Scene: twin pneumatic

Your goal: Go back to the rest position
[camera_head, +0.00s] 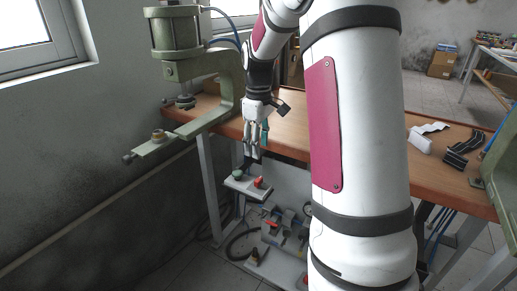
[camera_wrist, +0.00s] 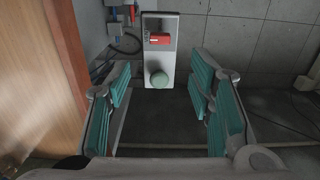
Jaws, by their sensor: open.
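My gripper (camera_head: 256,145) hangs from my arm at the front edge of the table, pointing down, just above a small grey control box. In the wrist view my gripper (camera_wrist: 160,100) is open, with its teal finger pads wide apart and nothing between them. The control box (camera_head: 246,188) carries a green button (camera_head: 238,174) and a red switch (camera_head: 259,182). In the wrist view the control box (camera_wrist: 152,25) lies ahead, with the green button (camera_wrist: 159,79) nearer and the red switch (camera_wrist: 158,39) farther. I see no contact between fingers and box.
A green pneumatic press (camera_head: 190,65) stands on the left of the wooden table (camera_head: 285,130). White and black parts (camera_head: 462,147) lie on the table at right, beside another green machine (camera_head: 497,170). Valves and hoses (camera_head: 280,230) sit below the table. A cardboard box (camera_head: 441,64) is farther back.

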